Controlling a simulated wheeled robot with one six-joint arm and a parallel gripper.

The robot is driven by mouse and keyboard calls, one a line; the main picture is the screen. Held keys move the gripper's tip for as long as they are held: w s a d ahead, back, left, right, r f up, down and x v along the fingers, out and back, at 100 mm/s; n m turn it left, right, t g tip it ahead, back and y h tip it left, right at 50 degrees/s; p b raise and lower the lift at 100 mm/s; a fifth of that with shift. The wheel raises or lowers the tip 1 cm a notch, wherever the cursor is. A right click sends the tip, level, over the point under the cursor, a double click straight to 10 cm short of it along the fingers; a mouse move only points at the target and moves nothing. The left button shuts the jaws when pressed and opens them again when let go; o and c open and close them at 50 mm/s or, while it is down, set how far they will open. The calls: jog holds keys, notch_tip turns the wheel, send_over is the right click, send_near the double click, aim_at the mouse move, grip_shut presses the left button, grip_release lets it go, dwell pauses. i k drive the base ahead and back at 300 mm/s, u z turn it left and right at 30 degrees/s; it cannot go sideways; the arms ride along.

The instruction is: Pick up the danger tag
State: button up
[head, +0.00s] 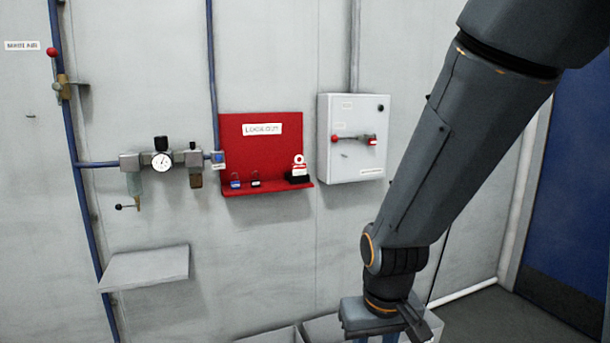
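The danger tag (299,164) looks like a small red and white tag with a round top. It stands in a black holder (298,179) at the right end of the red lockout board's shelf (268,188). My gripper (384,336) is at the bottom edge of the head view, below and to the right of the board, well apart from the tag. Its fingers are mostly cut off by the frame edge, so I cannot tell whether it is open or holds anything.
Two padlocks, one blue (235,181) and one dark (256,180), sit left on the shelf. A grey electrical box (352,110) with a red handle is mounted right of the board. Air fittings (161,161) and a bare wall shelf (146,268) are left.

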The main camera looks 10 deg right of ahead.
aim_at(299, 169)
jog(key=z, duration=0.75)
jog(key=i, duration=0.85)
